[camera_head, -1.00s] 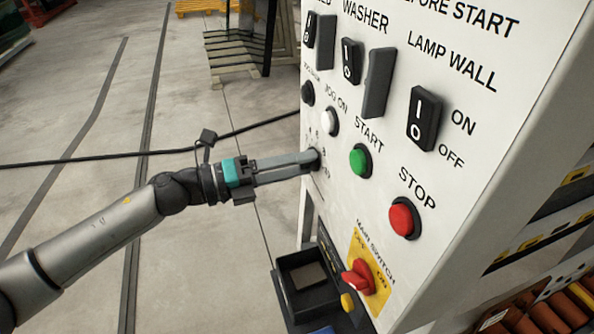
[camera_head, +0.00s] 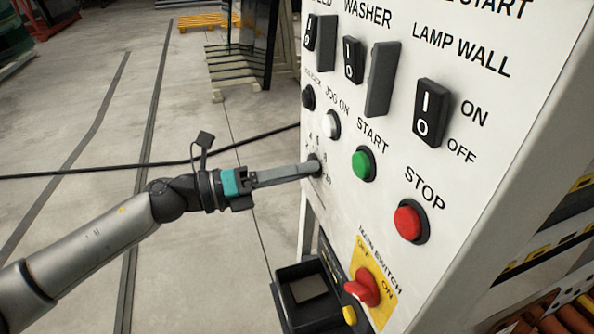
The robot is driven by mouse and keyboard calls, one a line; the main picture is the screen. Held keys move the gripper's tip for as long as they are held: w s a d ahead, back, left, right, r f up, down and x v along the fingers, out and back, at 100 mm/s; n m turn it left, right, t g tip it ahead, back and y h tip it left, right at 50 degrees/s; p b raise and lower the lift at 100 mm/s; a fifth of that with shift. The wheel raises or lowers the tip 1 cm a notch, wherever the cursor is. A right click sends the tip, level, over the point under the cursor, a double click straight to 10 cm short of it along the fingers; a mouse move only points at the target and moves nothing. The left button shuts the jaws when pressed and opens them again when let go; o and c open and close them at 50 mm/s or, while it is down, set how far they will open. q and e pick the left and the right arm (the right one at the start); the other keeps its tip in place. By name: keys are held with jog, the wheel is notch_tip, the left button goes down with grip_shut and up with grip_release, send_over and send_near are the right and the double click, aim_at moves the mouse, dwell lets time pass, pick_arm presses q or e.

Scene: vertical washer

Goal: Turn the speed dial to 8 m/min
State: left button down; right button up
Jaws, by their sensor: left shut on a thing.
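The speed dial (camera_head: 315,166) is a small dark knob low on the left edge of the white control panel (camera_head: 470,170). Small numbers are printed around it, too small to read surely. My left gripper (camera_head: 312,168) reaches in from the left and is shut on the dial, its long grey fingers nearly level. The fingers hide most of the dial, so I cannot tell which number it points to. My right gripper does not show.
Near the dial are a white jog button (camera_head: 330,125), a green start button (camera_head: 363,164), a red stop button (camera_head: 410,221) and a red main switch (camera_head: 364,287). Black rocker switches (camera_head: 431,114) sit above. A black tray (camera_head: 307,296) is below. Open floor lies left.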

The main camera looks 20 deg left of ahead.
pick_arm(q)
jog(key=shift+c, duration=1.2)
grip_release()
jog(key=b+v, duration=0.1)
jog(key=v, duration=1.4)
jog(key=shift+s, duration=0.1)
